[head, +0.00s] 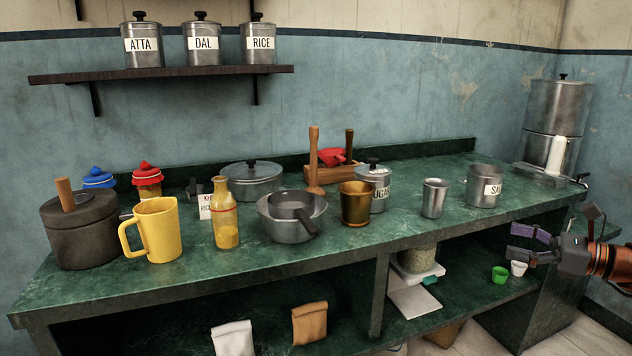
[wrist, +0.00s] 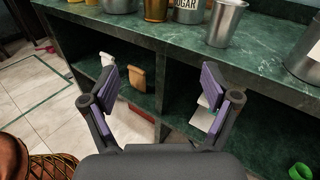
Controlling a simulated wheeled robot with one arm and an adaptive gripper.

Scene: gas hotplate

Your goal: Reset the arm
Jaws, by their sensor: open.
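My gripper (head: 530,243) is at the right of the head view, in front of the green counter's right part. It is open, with nothing between its fingers. In the wrist view my gripper (wrist: 160,88) shows two purple-padded fingers spread apart, facing the counter's front edge and the shelf under it. My arm reaches in from the right edge of the head view. Most of the arm is out of frame.
The green counter (head: 330,223) holds a yellow mug (head: 155,232), a steel tumbler (head: 435,198), a brass pot (head: 355,205) and several other vessels. A green cup (head: 499,275) and a white cup (head: 518,268) stand on the lower shelf near my gripper. Tiled floor (wrist: 45,100) is open at left.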

